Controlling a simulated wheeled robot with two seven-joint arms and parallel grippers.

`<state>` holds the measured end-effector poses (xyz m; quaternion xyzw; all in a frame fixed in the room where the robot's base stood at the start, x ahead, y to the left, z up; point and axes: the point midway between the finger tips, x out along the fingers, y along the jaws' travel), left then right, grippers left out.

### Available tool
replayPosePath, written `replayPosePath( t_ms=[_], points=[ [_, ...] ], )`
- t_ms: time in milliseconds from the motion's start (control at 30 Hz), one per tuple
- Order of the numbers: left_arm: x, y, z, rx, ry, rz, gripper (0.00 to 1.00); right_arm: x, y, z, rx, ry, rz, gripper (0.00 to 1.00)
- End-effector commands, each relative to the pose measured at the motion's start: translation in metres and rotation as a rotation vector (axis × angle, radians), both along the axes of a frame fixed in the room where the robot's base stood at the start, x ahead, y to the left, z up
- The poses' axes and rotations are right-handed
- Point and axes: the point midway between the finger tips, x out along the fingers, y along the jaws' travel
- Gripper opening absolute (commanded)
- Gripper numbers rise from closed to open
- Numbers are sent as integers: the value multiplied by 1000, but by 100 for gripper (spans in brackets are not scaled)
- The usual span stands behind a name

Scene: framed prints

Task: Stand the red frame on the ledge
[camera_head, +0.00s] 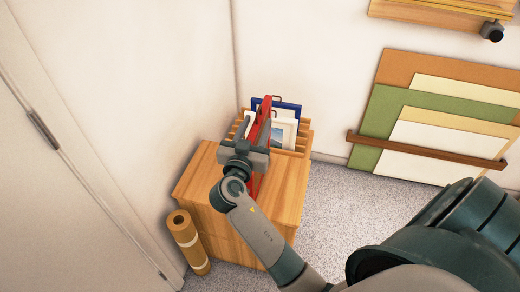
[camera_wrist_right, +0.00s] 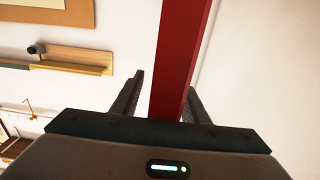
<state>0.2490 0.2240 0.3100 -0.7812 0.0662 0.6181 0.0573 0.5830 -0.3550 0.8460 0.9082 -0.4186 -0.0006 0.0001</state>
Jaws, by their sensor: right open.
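The red frame (camera_head: 265,118) shows edge-on at the wooden rack on the cabinet, beside a blue frame (camera_head: 288,105) and a white-framed print (camera_head: 284,132). A little red also shows below my gripper. Whether its lower edge rests in a slot is hidden. My right gripper (camera_head: 258,136) is at the red frame. In the right wrist view the frame's red bar (camera_wrist_right: 183,55) runs between the two open fingers (camera_wrist_right: 166,92). The wooden ledge (camera_head: 440,14) is on the back wall at upper right; it also appears in the wrist view (camera_wrist_right: 75,67). My left gripper is not in view.
The slotted rack (camera_head: 302,142) stands on a wooden cabinet (camera_head: 285,195) in the corner. A brown roll (camera_head: 186,240) leans at its left. Large boards (camera_head: 390,115) stand behind a brown rail (camera_head: 425,151) at right. A dark clamp-like object (camera_head: 492,31) is at the ledge.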

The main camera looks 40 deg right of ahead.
Motion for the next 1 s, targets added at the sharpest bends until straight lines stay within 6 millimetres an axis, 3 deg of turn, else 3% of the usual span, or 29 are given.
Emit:
replayPosePath(
  t_ms=[367, 533, 1000],
  points=[
    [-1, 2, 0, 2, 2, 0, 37, 0, 0, 0, 0, 0, 0, 41],
    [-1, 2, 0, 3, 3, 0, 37, 0, 0, 0, 0, 0, 0, 0],
    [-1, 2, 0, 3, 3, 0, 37, 0, 0, 0, 0, 0, 0, 0]
  ],
)
